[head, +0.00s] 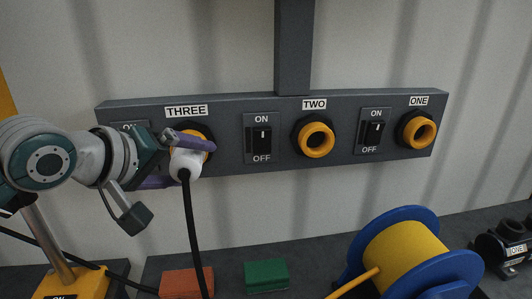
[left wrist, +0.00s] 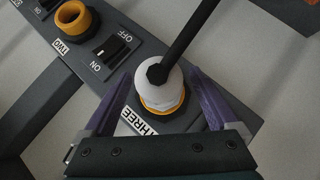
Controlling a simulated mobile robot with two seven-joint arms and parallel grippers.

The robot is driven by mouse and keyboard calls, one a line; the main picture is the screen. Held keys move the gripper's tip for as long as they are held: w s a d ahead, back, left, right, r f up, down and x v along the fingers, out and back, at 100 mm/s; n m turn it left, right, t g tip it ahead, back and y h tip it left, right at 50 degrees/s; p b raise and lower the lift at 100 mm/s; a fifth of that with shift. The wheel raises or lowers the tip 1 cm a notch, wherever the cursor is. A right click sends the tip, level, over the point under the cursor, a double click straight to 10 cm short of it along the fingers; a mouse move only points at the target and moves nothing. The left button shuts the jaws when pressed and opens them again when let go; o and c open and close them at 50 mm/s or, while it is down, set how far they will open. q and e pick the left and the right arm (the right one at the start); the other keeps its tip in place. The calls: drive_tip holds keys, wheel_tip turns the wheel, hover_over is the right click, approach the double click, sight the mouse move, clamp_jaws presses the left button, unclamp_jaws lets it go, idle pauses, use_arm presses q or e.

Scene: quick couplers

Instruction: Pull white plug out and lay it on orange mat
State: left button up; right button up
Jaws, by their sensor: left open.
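The white plug (head: 184,165) sits in the yellow-ringed socket labelled THREE on the grey panel, with a black cable hanging down from it. It also shows in the left wrist view (left wrist: 157,84). My left gripper (head: 190,160) is open, its purple fingers on either side of the plug, one above and one below in the head view. In the left wrist view the fingers (left wrist: 161,80) flank the plug; I cannot tell whether they touch it. The orange mat (head: 182,283) lies on the dark surface below, partly crossed by the cable. My right gripper is out of view.
Open sockets TWO (head: 316,139) and ONE (head: 418,131) are to the right, with ON/OFF switches (head: 263,138) between. A green mat (head: 266,275) lies beside the orange one. A blue reel (head: 440,275) with yellow hose and a black coupler (head: 505,246) stand at right.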

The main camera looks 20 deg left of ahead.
use_arm(q)
clamp_jaws()
idle(1.3)
